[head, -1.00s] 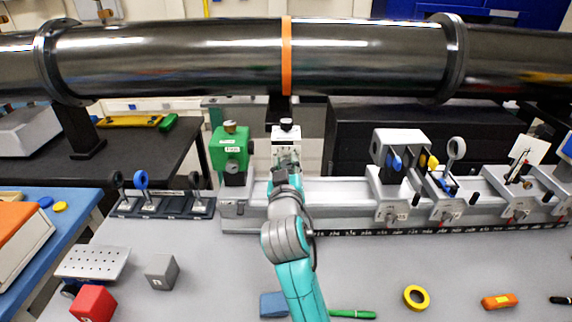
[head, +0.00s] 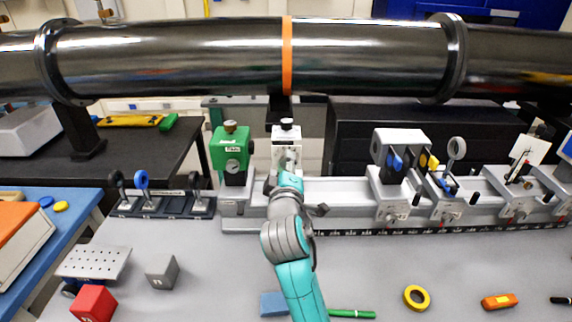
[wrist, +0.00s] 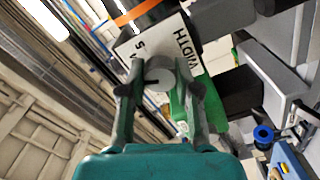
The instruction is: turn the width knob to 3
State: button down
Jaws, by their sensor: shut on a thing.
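The white width unit (head: 286,146) stands on the near-left end of the rail, with a black-topped knob on top. In the wrist view its white face (wrist: 185,45) carries the word WIDTH and a digit that looks like 5, both tilted. The round grey width knob (wrist: 159,72) sits on this face, with a dark mark on it. My gripper (wrist: 161,88) is shut on the knob, one finger on each side. Which number the mark points to cannot be told.
A green unit (head: 232,160) stands close to the left of the white one. Optics mounts (head: 391,180) stand along the rail to the right. The large black pipe (head: 190,58) crosses above. A red cube (head: 93,303) and a yellow tape ring (head: 416,298) lie on the bench.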

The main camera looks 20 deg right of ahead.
jog(key=shift+n, duration=0.6)
jog(key=c, duration=0.8)
grip_release()
jog(key=v, duration=1.2)
